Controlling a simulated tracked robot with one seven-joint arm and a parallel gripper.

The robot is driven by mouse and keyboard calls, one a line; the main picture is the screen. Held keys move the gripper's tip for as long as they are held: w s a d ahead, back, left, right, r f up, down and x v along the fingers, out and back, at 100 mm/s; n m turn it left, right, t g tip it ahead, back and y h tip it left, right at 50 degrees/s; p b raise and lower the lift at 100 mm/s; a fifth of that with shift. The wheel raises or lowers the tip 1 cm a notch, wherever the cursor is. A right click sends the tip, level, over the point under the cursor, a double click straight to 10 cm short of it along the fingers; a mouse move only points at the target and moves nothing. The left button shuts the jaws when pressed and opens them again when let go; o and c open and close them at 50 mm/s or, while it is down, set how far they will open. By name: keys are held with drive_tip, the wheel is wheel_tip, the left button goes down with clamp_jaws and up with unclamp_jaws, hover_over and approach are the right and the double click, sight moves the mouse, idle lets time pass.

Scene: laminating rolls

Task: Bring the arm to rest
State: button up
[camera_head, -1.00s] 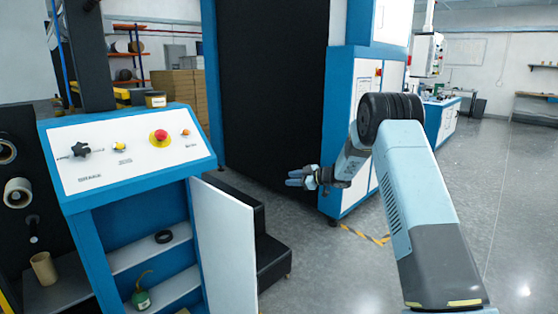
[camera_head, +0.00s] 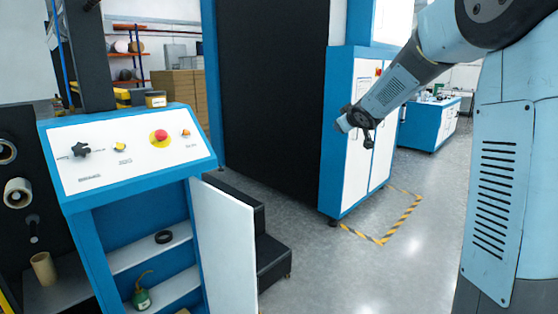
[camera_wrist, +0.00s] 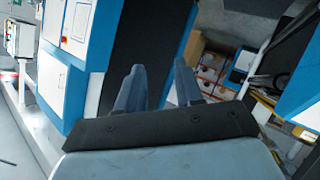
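My arm rises on the right of the head view, bent high at the elbow, with the forearm sloping down to the left. My gripper (camera_head: 346,125) is at its end, in the air in front of the white doors of a blue cabinet. Its fingers are small and mostly hidden there. In the wrist view my gripper (camera_wrist: 155,72) shows two blue-grey fingers standing apart with nothing between them. It is open and empty.
A blue control console (camera_head: 125,158) with a red stop button stands at the left, its white door (camera_head: 222,245) open. A black step (camera_head: 262,245) lies beyond it. The blue-and-white cabinet (camera_head: 358,160) is behind my gripper. Grey floor (camera_head: 370,275) is clear in front.

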drive_tip(key=s+d+r+m+g+h, duration=0.1)
drive_tip(key=s+d+m, duration=0.1)
drive_tip(key=s, duration=0.4)
drive_tip(key=s+d+r+m+h, duration=0.1)
drive_tip(key=s+d+r+h, duration=0.1)
drive_tip(key=s, duration=0.4)
drive_tip(key=s+a+f+m+g, duration=0.1)
drive_tip(key=s+f+m+g, duration=0.1)
drive_tip(key=s, duration=1.5)
drive_tip(key=s+f+m+g+y, duration=0.1)
drive_tip(key=s+f+g, duration=0.3)
drive_tip(key=s, duration=1.3)
wheel_tip(320, 180, down, 2)
drive_tip(key=shift+s+a+f+m+g, duration=0.15)
drive_tip(key=shift+s+a+m+g, duration=0.25)
drive_tip(key=shift+m, duration=0.4)
drive_tip(key=shift+d, duration=0.1)
